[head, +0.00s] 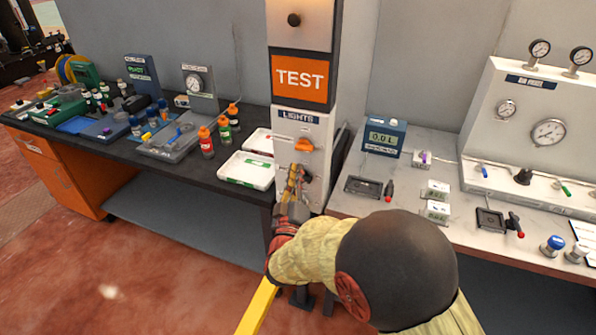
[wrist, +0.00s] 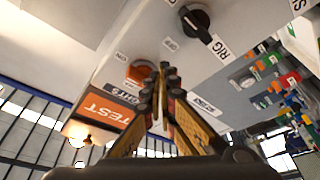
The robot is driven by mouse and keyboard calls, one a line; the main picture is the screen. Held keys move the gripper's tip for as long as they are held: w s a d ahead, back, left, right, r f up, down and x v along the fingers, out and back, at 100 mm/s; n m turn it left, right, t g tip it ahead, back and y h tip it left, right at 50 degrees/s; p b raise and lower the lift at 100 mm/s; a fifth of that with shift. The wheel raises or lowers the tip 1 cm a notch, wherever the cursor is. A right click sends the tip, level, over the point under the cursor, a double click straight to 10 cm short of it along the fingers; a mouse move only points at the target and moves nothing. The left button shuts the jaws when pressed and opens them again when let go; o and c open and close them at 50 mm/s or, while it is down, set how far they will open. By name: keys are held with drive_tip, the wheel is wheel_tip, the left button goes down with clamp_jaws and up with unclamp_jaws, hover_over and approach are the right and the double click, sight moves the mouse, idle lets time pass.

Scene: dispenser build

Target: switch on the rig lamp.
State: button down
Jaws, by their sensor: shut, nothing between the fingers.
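The white panel labelled LIGHTS (head: 322,130) stands on the column under the orange TEST sign. An orange knob (head: 303,145) sits on it, and this knob also shows in the wrist view (wrist: 136,73). A black knob with a pale pointer line (wrist: 197,20) sits on the same panel beside the label RIG (wrist: 221,49). In the head view my gripper hides the panel's lower part. My gripper (head: 296,170) is shut and empty, with its fingertips close to the panel. In the wrist view its fingertips (wrist: 169,70) overlap the orange knob's edge; I cannot tell whether they touch.
The left bench (head: 75,138) holds bottles, instruments and white trays (head: 246,170). The right bench (head: 345,203) carries a display box (head: 384,137), small devices and a gauge panel (head: 505,125). A glowing lamp (wrist: 76,130) shows in the wrist view. Red floor lies open in front.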

drive_tip(key=s+a+f+p, duration=0.1)
drive_tip(key=s+a+f, duration=0.1)
drive_tip(key=s, duration=0.4)
drive_tip(key=shift+s+a+f, duration=0.15)
drive_tip(key=shift+s+f, duration=0.15)
drive_tip(key=shift+f, duration=0.05)
